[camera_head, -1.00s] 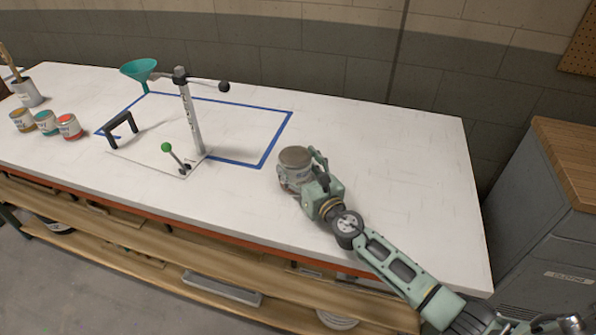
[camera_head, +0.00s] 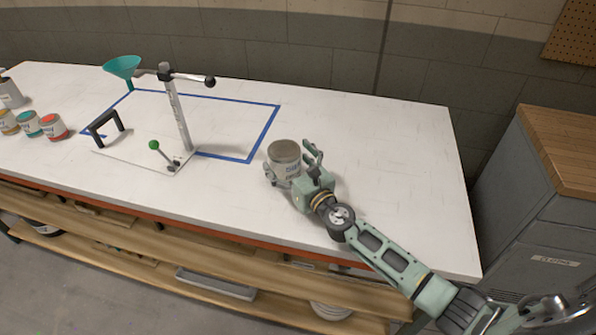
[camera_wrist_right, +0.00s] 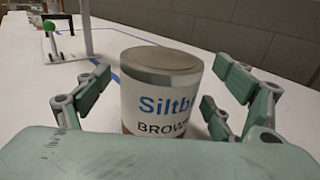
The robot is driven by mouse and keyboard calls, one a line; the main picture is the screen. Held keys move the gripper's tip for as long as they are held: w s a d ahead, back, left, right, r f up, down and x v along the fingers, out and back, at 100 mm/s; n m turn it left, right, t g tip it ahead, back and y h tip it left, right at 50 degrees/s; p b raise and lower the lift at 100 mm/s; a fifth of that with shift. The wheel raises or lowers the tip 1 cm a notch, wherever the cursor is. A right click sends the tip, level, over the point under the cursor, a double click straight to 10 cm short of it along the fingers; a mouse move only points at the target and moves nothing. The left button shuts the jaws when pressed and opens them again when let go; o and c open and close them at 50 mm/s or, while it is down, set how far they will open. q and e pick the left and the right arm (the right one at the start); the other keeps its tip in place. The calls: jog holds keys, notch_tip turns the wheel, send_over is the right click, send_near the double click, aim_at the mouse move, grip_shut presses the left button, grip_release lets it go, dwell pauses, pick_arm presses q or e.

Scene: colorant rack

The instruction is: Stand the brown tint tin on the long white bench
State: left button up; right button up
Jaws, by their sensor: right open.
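The brown tint tin (camera_head: 284,158) stands upright on the long white bench (camera_head: 375,150), right of the blue taped rectangle. In the right wrist view the tin (camera_wrist_right: 160,90) shows a label reading "Siltb..." and "BROW...", its lower part hidden by my gripper's palm. My right gripper (camera_head: 292,168) is open around the tin, one finger on each side. In the right wrist view the fingers (camera_wrist_right: 160,98) stand apart from the tin's sides, with a gap at the right. My left gripper is not in view.
Several small tins, including a red one (camera_head: 54,126), are at the far left. The bench is clear to the tin's right. A grey cabinet (camera_head: 520,200) stands beyond the right end.

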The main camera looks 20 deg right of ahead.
jog(key=s, duration=0.3)
jog(key=s+d, duration=0.1)
jog(key=s, duration=0.2)
jog(key=s+d, duration=0.1)
jog(key=s, duration=0.3)
jog(key=shift+f+b, duration=0.2)
jog(key=shift+b, duration=0.1)
jog(key=shift+s+d+r, duration=0.1)
jog(key=shift+s+r, duration=0.05)
jog(key=shift+s, duration=0.55)
jog(key=shift+s, duration=0.1)
